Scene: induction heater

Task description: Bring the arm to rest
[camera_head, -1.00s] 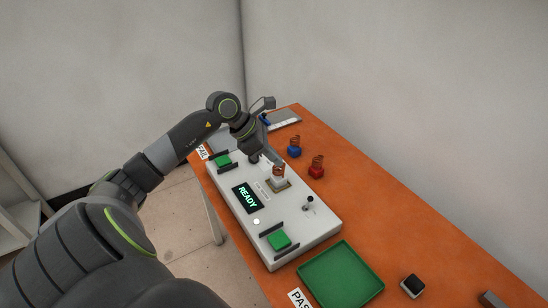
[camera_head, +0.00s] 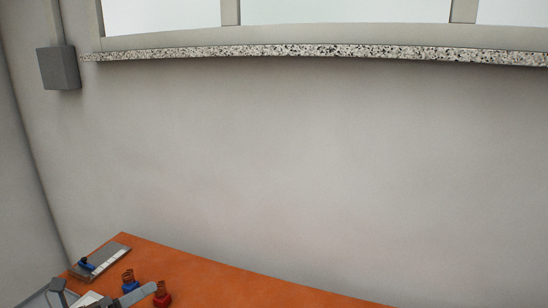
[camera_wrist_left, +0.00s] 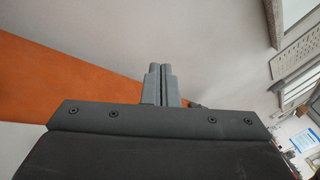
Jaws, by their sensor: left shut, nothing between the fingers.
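In the left wrist view my left gripper (camera_wrist_left: 160,72) is shut, its two grey fingers together with nothing between them. In the head view only a grey part of the left gripper (camera_head: 142,293) shows at the lower left edge, in front of the red-based coil. A copper coil on a red base (camera_head: 162,299) and a copper coil on a blue base (camera_head: 129,281) stand on the orange table (camera_head: 215,283). Whether the gripper touches either cannot be told. Most of the arm is below the frame. My right gripper is not in view.
A grey tray (camera_head: 113,254) with a blue item lies at the table's far left corner. The wall behind carries a speckled ledge (camera_head: 320,52) and a grey box (camera_head: 58,68). The white heater unit is mostly out of frame.

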